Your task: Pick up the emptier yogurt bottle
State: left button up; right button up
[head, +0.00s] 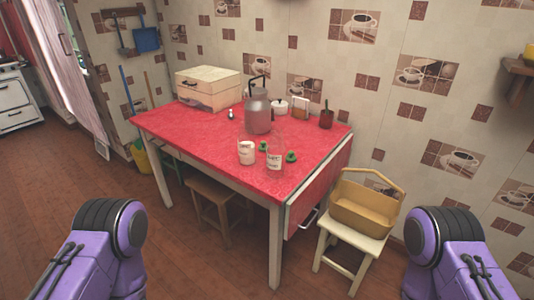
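Two glass bottles stand upright side by side near the front corner of the red-topped table (200,143). The left bottle (247,153) shows white in its lower part, with clear glass above. The right bottle (274,160) has a pale label with dark print, and its white seems to begin lower than in the left one. The label makes its exact level hard to tell. Green lids (263,146) (291,157) lie beside the bottles. Parts of my two purple arms show at the bottom corners, well short of the table. Neither gripper is in view.
A metal can (258,112) stands behind the bottles, with a white pot (281,106) and a dark red mug (326,118) near the wall. A cream bread box (208,88) is at the back left. A stool (349,252) holding a yellow basket (366,213) stands right of the table.

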aim_at(276, 148)
jog(key=k, duration=0.65)
jog(key=z, duration=0.6)
jog(key=i, duration=1.65)
jog(key=u, duration=0.5)
